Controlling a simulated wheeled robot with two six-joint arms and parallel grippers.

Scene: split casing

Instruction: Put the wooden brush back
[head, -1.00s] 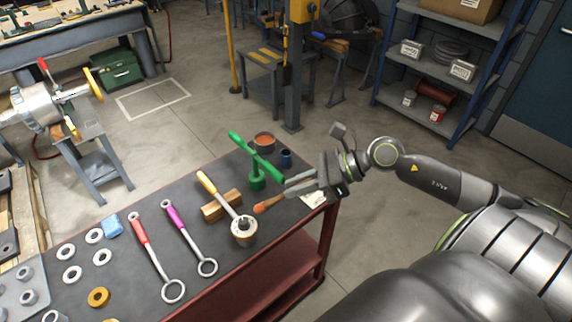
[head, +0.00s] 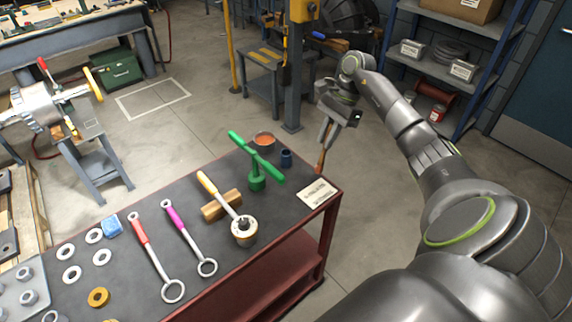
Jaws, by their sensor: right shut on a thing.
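The wooden brush (head: 320,160) hangs nearly upright from my right gripper (head: 326,130), beyond the far right corner of the bench top. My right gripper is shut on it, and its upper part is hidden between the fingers. The brush's lower end shows just above the bench edge in the picture; I see no clear contact with the bench. My left gripper is not in view.
A white label card (head: 317,192) lies at the bench's right corner. A green T-shaped tool (head: 257,165), an orange-filled bowl (head: 264,140) and a dark blue cup (head: 286,158) stand nearby. A yellow-handled tool (head: 210,186) rests on a wooden block (head: 216,209).

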